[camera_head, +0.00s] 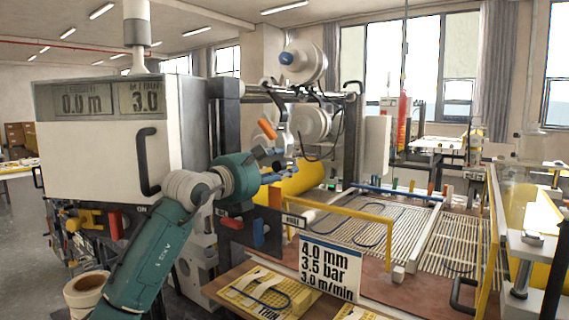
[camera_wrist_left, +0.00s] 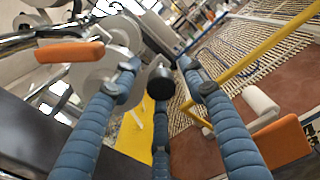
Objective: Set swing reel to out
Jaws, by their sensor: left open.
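White reels with dark fittings sit on the machine's upper frame in the head view, an upper reel (camera_head: 303,63) and a lower reel (camera_head: 309,122). I cannot tell for certain which is the swing reel. An orange handle (camera_head: 267,129) stands just left of the lower reel. The left wrist view shows an orange handle (camera_wrist_left: 70,52) at upper left, in front of a white round reel (camera_wrist_left: 100,72). My left gripper (camera_head: 282,166) is below and beside the orange handle, apart from it. Its blue fingers (camera_wrist_left: 160,72) are spread and empty. My right gripper is not seen.
A yellow roller (camera_head: 300,178) lies just beyond my left gripper. A yellow bar (camera_head: 345,206) crosses in front of the slatted bed (camera_head: 375,222). A white cabinet (camera_head: 100,140) with displays stands at left. A sign (camera_head: 330,268) stands at the front.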

